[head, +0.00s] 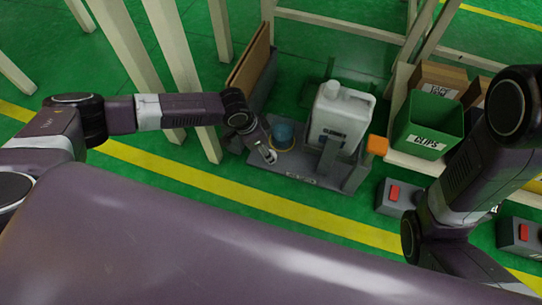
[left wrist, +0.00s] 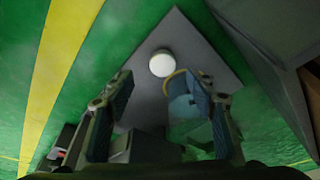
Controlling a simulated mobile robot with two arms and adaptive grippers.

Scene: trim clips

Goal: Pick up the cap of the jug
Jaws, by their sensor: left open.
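A white jug (head: 338,122) with a dark label stands upright on a grey base plate (head: 300,182); a white round top (head: 333,89) shows on it, neck or cap I cannot tell. In the left wrist view a white round disc (left wrist: 162,63), which looks like a cap, lies on the grey plate. My left gripper (head: 263,150) is over the plate's left side, and its spread fingers (left wrist: 161,84) are open and empty, with the disc showing just beyond and between the tips. In the head view the gripper partly hides that spot. My right gripper is not visible, only its arm.
A blue cylinder (head: 283,133) with an orange ring stands close beside the left gripper; it also shows in the left wrist view (left wrist: 182,98). An orange block (head: 377,145) tops a post right of the jug. A green CLIPS bin (head: 425,125) and grey button box (head: 395,195) stand further right.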

